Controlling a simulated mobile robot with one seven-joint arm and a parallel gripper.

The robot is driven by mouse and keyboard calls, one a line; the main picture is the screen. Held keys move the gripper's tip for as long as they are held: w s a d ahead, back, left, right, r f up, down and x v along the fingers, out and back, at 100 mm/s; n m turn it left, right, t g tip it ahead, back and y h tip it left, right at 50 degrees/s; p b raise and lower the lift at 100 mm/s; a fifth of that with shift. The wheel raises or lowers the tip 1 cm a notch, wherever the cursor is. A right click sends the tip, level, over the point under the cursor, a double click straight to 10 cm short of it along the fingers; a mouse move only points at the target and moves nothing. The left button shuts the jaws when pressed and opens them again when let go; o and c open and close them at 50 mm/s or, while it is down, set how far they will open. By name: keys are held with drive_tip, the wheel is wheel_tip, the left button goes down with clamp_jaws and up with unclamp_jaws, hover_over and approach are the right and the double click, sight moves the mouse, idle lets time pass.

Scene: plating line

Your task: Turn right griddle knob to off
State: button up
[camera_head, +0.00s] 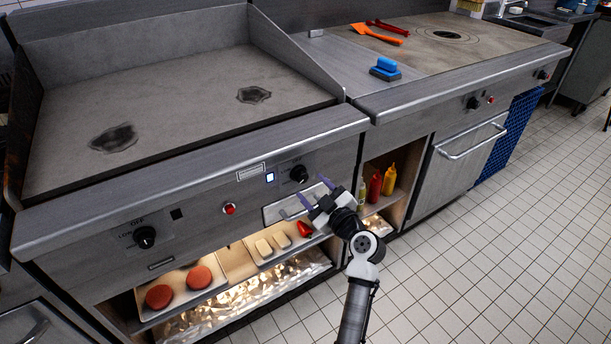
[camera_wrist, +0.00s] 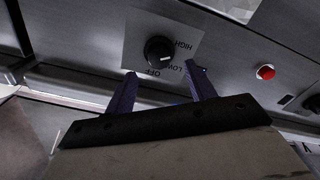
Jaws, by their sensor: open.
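The right griddle knob (camera_head: 298,173) is a round black knob on the griddle's front panel. It also shows in the wrist view (camera_wrist: 158,49), with OFF, LOW and HIGH printed around it. A small pale mark shows on its lower edge in that view; its exact setting is hard to read. A small display beside the knob (camera_head: 270,177) is lit bluish white. My gripper (camera_head: 314,190) is open and empty, just below and in front of this knob. In the wrist view, its two purple fingers (camera_wrist: 160,69) point toward the knob, apart from it.
The left griddle knob (camera_head: 145,237) and a red button (camera_head: 229,209) share the panel. A blue scraper (camera_head: 385,68) lies on the right counter. The tiled floor (camera_head: 500,220) at right is clear.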

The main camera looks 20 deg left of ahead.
sight(304, 178)
drive_tip(key=p+x, duration=0.1)
drive_tip(key=x, duration=0.4)
drive_tip(key=shift+d, duration=0.1)
drive_tip(key=c, duration=0.9)
